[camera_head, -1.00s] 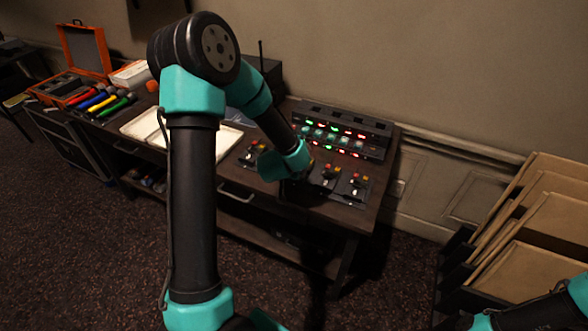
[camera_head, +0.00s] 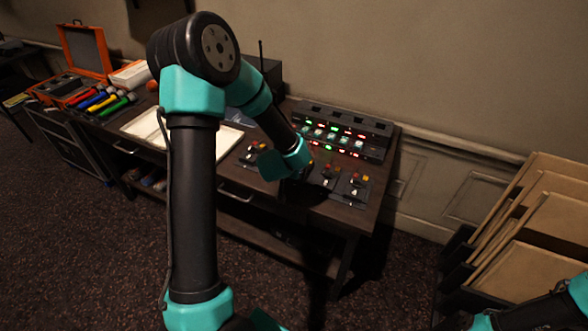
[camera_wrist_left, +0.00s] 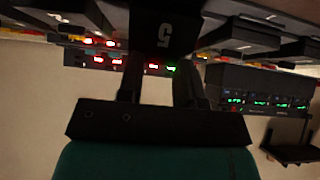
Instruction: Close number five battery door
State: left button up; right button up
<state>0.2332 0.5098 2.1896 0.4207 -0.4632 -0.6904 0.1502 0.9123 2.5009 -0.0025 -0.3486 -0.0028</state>
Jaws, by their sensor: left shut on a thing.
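A dark piece marked with a white 5 (camera_wrist_left: 165,30) fills the top middle of the left wrist view. My left gripper (camera_wrist_left: 161,62) is shut on it, with one finger on each side. I cannot tell from the picture how far its battery door stands open. In the head view my left wrist hangs over the front of the desk and hides the gripper and the numbered unit. Small dark units with coloured controls (camera_head: 354,187) lie to the right of my wrist. My right arm shows at the lower right, but its gripper is out of frame.
A console with red and green lights (camera_head: 345,133) stands at the back of the desk. A pale tray (camera_head: 222,143), coloured-handled tools (camera_head: 100,101) and an open orange case (camera_head: 85,50) are to the left. Folders (camera_head: 535,235) stand in a rack at the right.

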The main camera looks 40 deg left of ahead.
pick_arm(q)
jog(key=shift+w+a+f+g, duration=0.1)
jog(key=shift+a+g, duration=0.1)
jog(key=shift+g, duration=0.2)
jog(key=shift+w+d, duration=0.2)
jog(key=shift+w, duration=0.05)
jog(key=o, duration=1)
jog(key=shift+c, duration=0.2)
jog(key=shift+r, duration=0.3)
jog(key=v, duration=1.7)
jog(key=shift+a+r, duration=0.15)
jog(key=shift+r, duration=0.05)
jog(key=shift+w, duration=0.1)
